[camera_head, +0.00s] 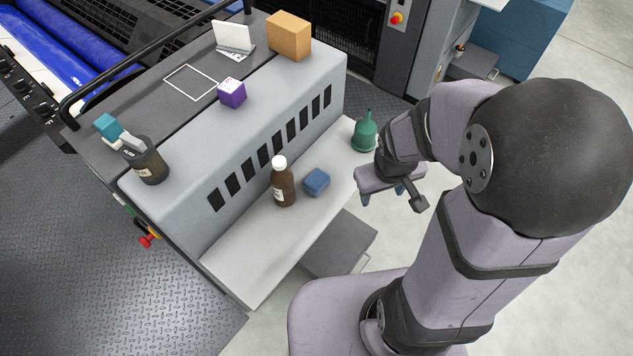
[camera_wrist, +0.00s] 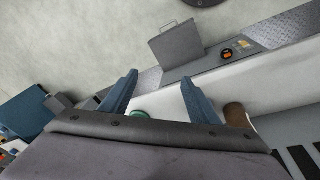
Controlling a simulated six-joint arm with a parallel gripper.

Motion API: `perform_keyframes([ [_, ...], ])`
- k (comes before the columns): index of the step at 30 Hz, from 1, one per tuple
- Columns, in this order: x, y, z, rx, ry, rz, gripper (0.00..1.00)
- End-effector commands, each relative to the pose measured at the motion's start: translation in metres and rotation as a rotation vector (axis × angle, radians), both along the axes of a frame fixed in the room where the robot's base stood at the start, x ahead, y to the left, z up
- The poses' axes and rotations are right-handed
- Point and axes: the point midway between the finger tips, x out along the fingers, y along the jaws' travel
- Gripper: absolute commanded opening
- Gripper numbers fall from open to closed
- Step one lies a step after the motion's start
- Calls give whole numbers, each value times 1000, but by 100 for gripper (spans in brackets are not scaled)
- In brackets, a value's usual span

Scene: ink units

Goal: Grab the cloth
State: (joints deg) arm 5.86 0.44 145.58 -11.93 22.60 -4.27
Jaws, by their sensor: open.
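A small blue folded block (camera_head: 316,182), which looks like the cloth, lies on the light grey shelf (camera_head: 248,268) in the head view. It sits just right of a brown bottle with a white cap (camera_head: 284,186). My gripper (camera_head: 382,194) is to the right of the cloth, apart from it, with its fingers pointing down. In the wrist view my gripper (camera_wrist: 160,77) shows two blue fingers spread apart with nothing held between them. I cannot make out the cloth in the wrist view.
The grey machine housing (camera_head: 185,185) rises behind the shelf. A purple box (camera_head: 232,93), an orange box (camera_head: 289,36) and a dark container (camera_head: 150,166) stand on top.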

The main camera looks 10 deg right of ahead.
Motion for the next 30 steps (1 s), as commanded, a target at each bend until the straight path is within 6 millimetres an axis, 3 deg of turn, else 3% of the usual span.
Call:
perform_keyframes([
  [3,36,-25,-22,-50,-108,123,55],
  [6,66,-35,-36,-73,-215,254,55],
  [13,111,-23,-63,-27,-472,545,55],
  [20,109,17,-85,156,-716,700,55],
  [30,67,67,-93,536,-999,677,55],
])
